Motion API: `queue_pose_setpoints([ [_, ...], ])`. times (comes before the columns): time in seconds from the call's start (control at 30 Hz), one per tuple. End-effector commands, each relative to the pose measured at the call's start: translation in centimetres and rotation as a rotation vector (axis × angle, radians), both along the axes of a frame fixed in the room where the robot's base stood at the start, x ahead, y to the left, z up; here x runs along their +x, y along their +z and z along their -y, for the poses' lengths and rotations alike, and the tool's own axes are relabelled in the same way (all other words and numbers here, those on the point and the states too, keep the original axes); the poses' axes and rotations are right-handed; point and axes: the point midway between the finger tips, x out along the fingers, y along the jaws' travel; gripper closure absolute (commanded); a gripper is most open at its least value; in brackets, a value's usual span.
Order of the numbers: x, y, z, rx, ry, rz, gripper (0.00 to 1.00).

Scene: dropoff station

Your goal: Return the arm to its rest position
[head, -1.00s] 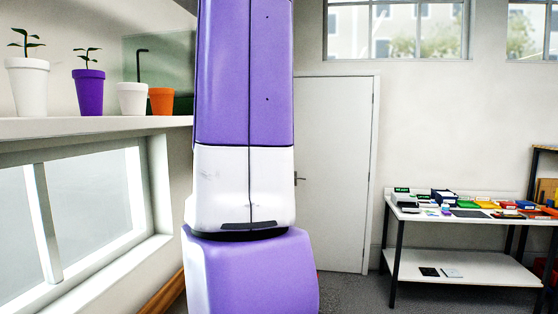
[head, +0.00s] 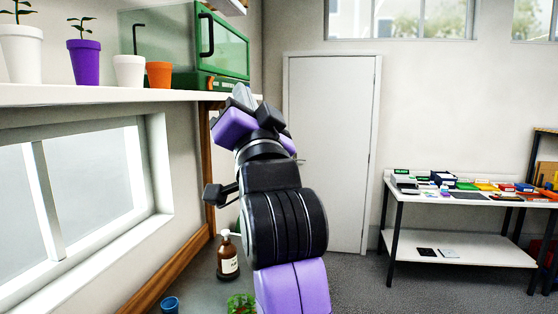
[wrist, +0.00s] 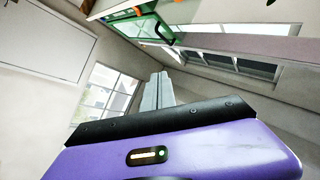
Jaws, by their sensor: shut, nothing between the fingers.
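My gripper (head: 243,96) is raised in the middle of the head view, at about the height of the shelf and in front of the green-framed cabinet. My purple and black arm links stand upright below it. In the wrist view, the grey fingers of my gripper (wrist: 158,90) are together, with nothing between them. The purple and black wrist body fills the lower part of that view.
A white shelf (head: 90,95) at left holds potted plants and a green cabinet (head: 222,50). Below are a window, a brown pump bottle (head: 228,258) and a blue cup (head: 170,304). A closed door (head: 328,150) and a loaded table (head: 455,198) stand behind.

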Motion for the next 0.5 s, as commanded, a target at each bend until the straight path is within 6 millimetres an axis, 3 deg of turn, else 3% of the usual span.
queue_pose_setpoints([
  [0.03, -0.1, -3.3, 0.7, -0.036, -0.023, 0.003, 1.00],
  [0.1, -0.7, -6.7, 1.6, -0.080, -0.051, 0.017, 1.00],
  [0.27, -2.5, -14.2, 4.0, -0.177, -0.114, 0.036, 1.00],
  [0.5, -6.8, -24.6, 8.0, -0.310, -0.194, 0.036, 1.00],
])
